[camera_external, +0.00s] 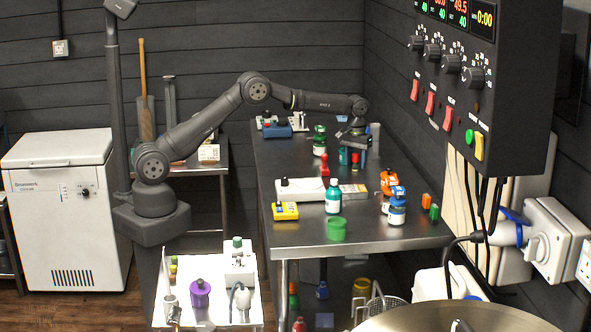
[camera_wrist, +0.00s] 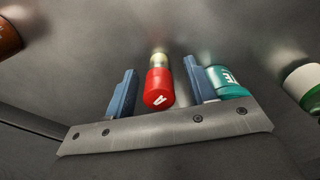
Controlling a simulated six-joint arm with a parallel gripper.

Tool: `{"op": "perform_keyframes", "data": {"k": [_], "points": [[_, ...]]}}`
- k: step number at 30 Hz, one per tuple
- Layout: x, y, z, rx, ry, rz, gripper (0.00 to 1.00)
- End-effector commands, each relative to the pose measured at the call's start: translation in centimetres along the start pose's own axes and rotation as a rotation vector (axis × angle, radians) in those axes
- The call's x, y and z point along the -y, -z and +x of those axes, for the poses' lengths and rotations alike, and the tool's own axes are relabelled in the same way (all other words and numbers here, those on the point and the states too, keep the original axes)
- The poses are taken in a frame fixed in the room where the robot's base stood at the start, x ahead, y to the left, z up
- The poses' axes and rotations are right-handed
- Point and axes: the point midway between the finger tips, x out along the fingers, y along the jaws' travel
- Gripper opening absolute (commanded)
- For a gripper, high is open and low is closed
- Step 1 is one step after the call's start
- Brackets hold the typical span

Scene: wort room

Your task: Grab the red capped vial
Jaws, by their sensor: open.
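The red capped vial (camera_wrist: 159,86) shows in the wrist view, with its red cap toward the camera and a pale yellowish end beyond it. A white mark is on the cap. My gripper (camera_wrist: 160,72) is open, with one blue finger on each side of the vial. Gaps show between the vial and both fingers. In the external view my gripper (camera_external: 352,142) is low over the far part of the steel table (camera_external: 290,152). The vial is hard to make out there behind the gripper.
A teal-labelled bottle (camera_wrist: 228,82) is close outside the right finger. A white and green bottle (camera_wrist: 303,84) is farther right, and a brown object (camera_wrist: 8,38) is at upper left. A red object (camera_external: 325,166) and a white device (camera_external: 300,189) stand nearer on the table.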

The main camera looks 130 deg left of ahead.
Motion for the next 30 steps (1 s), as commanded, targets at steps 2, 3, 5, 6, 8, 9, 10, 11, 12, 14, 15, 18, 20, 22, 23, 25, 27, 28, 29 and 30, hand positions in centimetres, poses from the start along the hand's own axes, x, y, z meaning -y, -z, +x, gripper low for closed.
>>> {"op": "perform_keyframes", "data": {"k": [2, 3, 5, 6, 8, 9, 10, 11, 12, 14, 15, 18, 20, 22, 23, 25, 27, 28, 29, 30], "points": [[0.0, 0.0, 0.0, 0.000, 0.000, 0.000, 0.50], [0.0, 0.0, 0.0, 0.000, 0.000, 0.000, 0.50], [0.0, 0.0, 0.0, 0.000, 0.000, 0.000, 0.48], [0.0, 0.0, 0.0, 0.000, 0.000, 0.000, 0.41], [0.0, 0.0, 0.0, 0.000, 0.000, 0.000, 0.29], [0.0, 0.0, 0.0, 0.000, 0.000, 0.000, 0.21], [0.0, 0.0, 0.0, 0.000, 0.000, 0.000, 0.15], [0.0, 0.0, 0.0, 0.000, 0.000, 0.000, 0.09], [0.0, 0.0, 0.0, 0.000, 0.000, 0.000, 0.02], [0.0, 0.0, -0.1, 0.000, 0.000, 0.000, 0.02], [0.0, 0.0, -0.1, 0.000, 0.000, 0.000, 0.02], [0.0, 0.0, -0.1, 0.000, 0.000, 0.000, 0.02], [0.0, 0.0, -0.1, 0.000, 0.000, 0.000, 0.02], [0.0, 0.0, -0.3, -0.001, 0.000, 0.000, 0.02], [0.0, 0.0, -0.5, -0.001, -0.001, 0.000, 0.02], [0.0, 0.1, -1.0, -0.001, -0.001, 0.000, 0.02], [-0.1, 0.1, -1.8, -0.002, -0.002, 0.001, 0.02], [-0.1, 0.1, -2.1, -0.001, -0.001, 0.001, 0.02], [-0.1, 0.1, -2.6, -0.001, -0.002, 0.001, 0.02], [-0.1, 0.1, -3.4, -0.002, -0.002, 0.001, 0.02]]}}
